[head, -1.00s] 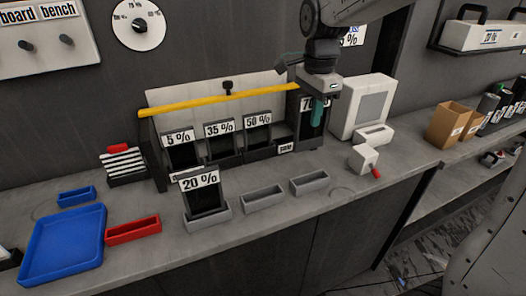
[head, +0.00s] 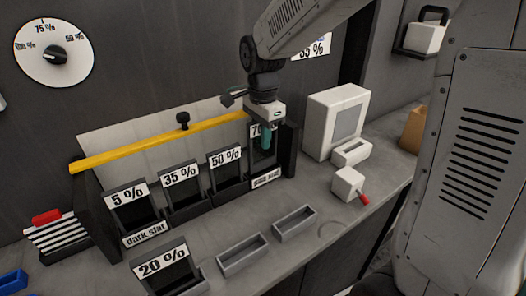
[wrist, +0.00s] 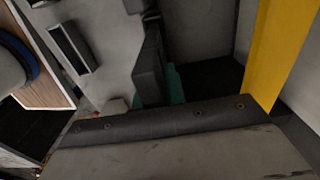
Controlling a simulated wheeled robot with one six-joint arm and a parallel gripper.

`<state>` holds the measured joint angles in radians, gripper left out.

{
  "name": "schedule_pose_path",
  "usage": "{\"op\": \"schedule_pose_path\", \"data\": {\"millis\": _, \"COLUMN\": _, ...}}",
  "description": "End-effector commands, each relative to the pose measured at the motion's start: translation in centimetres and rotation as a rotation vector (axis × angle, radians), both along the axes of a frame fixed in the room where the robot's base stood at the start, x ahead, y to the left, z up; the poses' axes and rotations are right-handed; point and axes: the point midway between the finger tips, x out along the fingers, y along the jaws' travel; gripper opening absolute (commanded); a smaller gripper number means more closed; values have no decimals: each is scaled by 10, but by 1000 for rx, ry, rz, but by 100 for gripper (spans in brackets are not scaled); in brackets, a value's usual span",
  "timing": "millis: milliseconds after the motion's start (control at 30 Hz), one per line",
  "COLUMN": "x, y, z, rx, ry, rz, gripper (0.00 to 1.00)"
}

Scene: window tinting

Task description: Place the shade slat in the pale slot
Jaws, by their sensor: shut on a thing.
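My gripper (head: 266,138) is shut on the dark 70 % slat (head: 257,158) at the right end of the rack. The slat is upright, behind the label of the pale slot (head: 266,178), and looks to be in that slot. Its foot is hidden by the label, so I cannot tell if it rests on the bottom. My fingers hide part of its number. In the wrist view the teal fingers (wrist: 175,84) show in part, beside the dark rack.
The 5 % (head: 130,203), 35 % (head: 182,185) and 50 % (head: 226,168) slats stand in the rack to the left. A yellow bar (head: 150,145) runs above them. The 20 % slat (head: 165,270) and two empty grey trays (head: 242,256) are in front. A white device (head: 335,122) stands right.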

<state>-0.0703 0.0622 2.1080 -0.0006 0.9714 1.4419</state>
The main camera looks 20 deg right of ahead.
Motion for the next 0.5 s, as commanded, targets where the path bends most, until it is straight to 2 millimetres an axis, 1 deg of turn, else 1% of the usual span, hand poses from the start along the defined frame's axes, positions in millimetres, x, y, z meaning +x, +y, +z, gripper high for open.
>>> {"op": "schedule_pose_path", "data": {"millis": 133, "x": -1, "y": 0, "z": -12, "rx": 0, "ry": 2, "rz": 0, "gripper": 0}}
{"op": "schedule_pose_path", "data": {"millis": 300, "x": -1, "y": -1, "z": -36, "rx": -1, "ry": 3, "rz": -1, "gripper": 0}}
{"op": "schedule_pose_path", "data": {"millis": 367, "x": 0, "y": -1, "z": -40, "rx": 0, "ry": 1, "rz": -2, "gripper": 0}}
{"op": "schedule_pose_path", "data": {"millis": 500, "x": 0, "y": -2, "z": -40, "rx": 0, "ry": -1, "rz": -3, "gripper": 0}}
